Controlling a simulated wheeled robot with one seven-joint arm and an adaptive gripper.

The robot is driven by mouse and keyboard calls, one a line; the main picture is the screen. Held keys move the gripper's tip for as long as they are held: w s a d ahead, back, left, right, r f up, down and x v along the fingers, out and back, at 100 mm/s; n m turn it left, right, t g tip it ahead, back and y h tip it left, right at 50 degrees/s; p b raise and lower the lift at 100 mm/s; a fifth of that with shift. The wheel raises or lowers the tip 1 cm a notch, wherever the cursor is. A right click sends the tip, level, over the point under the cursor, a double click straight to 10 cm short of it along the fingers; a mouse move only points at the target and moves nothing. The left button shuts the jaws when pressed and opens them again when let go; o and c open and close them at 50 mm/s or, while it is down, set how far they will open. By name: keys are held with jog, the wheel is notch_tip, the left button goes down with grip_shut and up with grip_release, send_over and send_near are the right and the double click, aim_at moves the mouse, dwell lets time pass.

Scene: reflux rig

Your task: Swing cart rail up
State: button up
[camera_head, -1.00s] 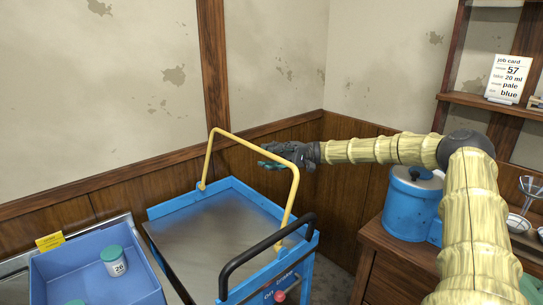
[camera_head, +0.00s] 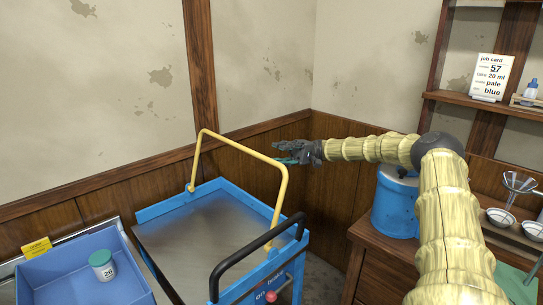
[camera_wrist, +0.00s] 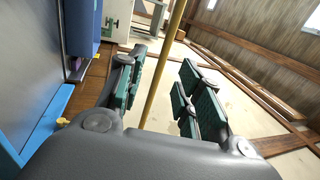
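The yellow cart rail (camera_head: 243,150) stands raised over the blue cart (camera_head: 158,208), a hoop rising from the deck sides. My gripper (camera_head: 278,154) is at the rail's upper right corner, with its fingers pointing left. In the wrist view the rail (camera_wrist: 163,75) runs as a bar through the gap between my two spread green-padded fingers (camera_wrist: 160,90). The fingers are open and neither is clearly touching the rail. I cannot tell whether the bar lies between the pads or beyond them.
A black handle (camera_head: 258,255) and a red knob (camera_head: 270,296) are at the cart's near end. A blue bin (camera_head: 75,280) with a jar (camera_head: 102,264) is at left. A wooden cabinet (camera_head: 375,265) bearing a blue pot (camera_head: 397,208) stands right. Walls close off the back.

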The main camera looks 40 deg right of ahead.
jog(key=shift+v, duration=1.35)
jog(key=shift+a+r, duration=0.1)
jog(key=shift+a, duration=0.1)
